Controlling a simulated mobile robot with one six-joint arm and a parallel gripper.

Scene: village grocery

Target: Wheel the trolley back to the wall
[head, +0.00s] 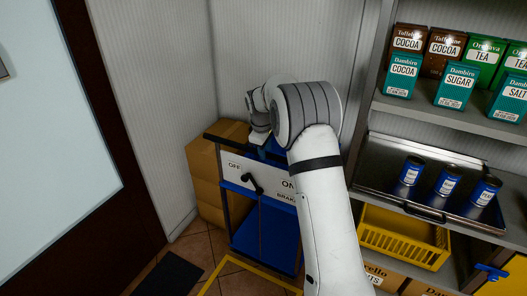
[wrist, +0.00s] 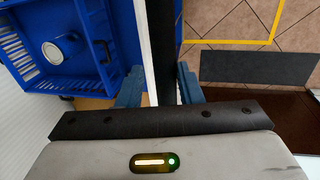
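The trolley has blue decks and a white end panel (head: 272,178) in the head view, close to the pale ribbed wall (head: 240,60). The panel reads OFF at left and ON and BRAKE at right, with a black lever (head: 252,184) between; which mark it points at is unclear. A blue crate (wrist: 105,62) on the trolley shows in the wrist view, with a round can (wrist: 60,49) in it. My gripper (wrist: 162,90) has its two blue fingers on either side of a dark bar (wrist: 164,50) of the trolley. Whether they press on it is unclear. My arm hides the trolley's right part.
Brown cartons (head: 206,172) stand at the trolley's left. A yellow floor line (head: 250,270) and a dark mat (head: 170,276) lie in front. Shelves at right hold cocoa, tea and sugar boxes, a metal tray (head: 375,184) with blue tins and a yellow crate (head: 402,240). A dark-framed door stands left.

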